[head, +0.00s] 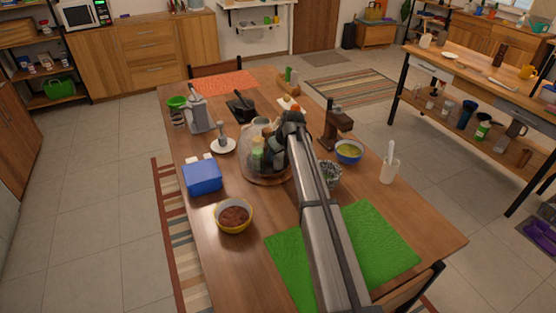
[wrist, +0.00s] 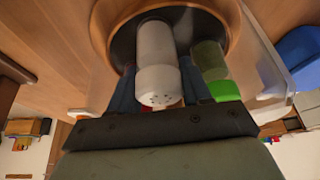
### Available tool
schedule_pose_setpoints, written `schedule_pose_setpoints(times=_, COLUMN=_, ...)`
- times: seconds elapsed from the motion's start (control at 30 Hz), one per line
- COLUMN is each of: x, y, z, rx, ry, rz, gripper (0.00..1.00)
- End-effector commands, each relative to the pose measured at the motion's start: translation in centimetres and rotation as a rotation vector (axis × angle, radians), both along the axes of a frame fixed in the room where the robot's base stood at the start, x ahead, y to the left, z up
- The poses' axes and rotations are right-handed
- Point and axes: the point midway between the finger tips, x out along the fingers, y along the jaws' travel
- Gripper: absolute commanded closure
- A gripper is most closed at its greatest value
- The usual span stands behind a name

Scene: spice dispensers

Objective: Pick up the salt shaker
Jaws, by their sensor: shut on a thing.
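The salt shaker (wrist: 156,58) is white with small holes in its end cap. In the wrist view it lies between the two fingers of my gripper (wrist: 160,92), which is shut on it. The round wooden tray (wrist: 226,12) with a dark centre is behind it; I cannot tell if the shaker still touches it. A green-capped clear jar (wrist: 212,62) is close beside the right finger. In the head view my gripper (head: 272,150) is over the tray (head: 266,182), and my arm hides much of the shaker there.
A blue box (head: 202,178) and a yellow bowl of brown food (head: 234,216) stand to the left. A brown grinder (head: 335,125), a bowl of yellow-green food (head: 349,152) and a white utensil cup (head: 389,171) stand to the right. A green mat (head: 375,245) lies in front.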

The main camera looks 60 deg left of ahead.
Motion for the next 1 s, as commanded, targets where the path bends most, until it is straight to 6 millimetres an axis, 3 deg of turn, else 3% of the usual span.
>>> schedule_pose_setpoints(times=0.23, x=0.0, y=0.0, z=0.3, rx=0.001, ry=0.0, rz=0.0, gripper=0.83)
schedule_pose_setpoints(times=0.37, x=0.0, y=0.1, z=1.5, rx=0.002, ry=-0.001, rz=0.0, gripper=0.83)
schedule_pose_setpoints(times=1.0, x=0.0, y=0.1, z=15.0, rx=0.001, ry=0.001, rz=0.001, gripper=0.83)
